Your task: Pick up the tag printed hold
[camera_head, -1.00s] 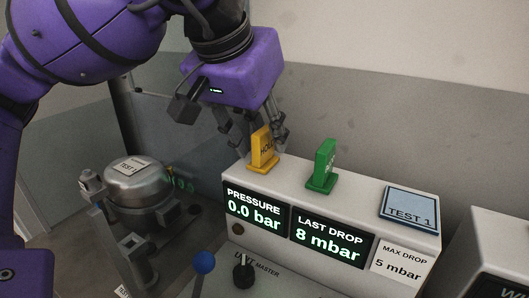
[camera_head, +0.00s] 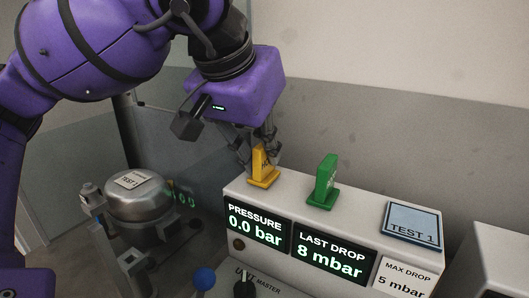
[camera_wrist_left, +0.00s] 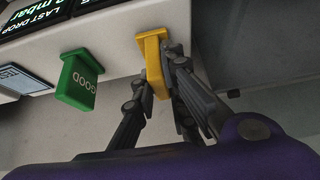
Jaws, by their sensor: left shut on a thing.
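The yellow tag (camera_head: 262,168) stands upright on the top of the white test unit (camera_head: 370,200), near its left end. Its lettering is only partly readable in the head view. My left gripper (camera_head: 257,152) reaches down from above and behind, shut on the yellow tag. In the left wrist view the fingers (camera_wrist_left: 158,84) are at the yellow tag (camera_wrist_left: 153,62), and its base appears at the unit's top; I cannot tell whether it touches. A green tag (camera_head: 324,183) stands to the right; it reads GOOD in the left wrist view (camera_wrist_left: 80,82). My right gripper is not in view.
A blue TEST 1 plate (camera_head: 411,223) lies on the unit's right end. A metal compressor tank (camera_head: 137,195) stands at left. A blue-knobbed lever (camera_head: 204,279) is in front. A grey wall rises behind; another white unit (camera_head: 505,255) is at far right.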

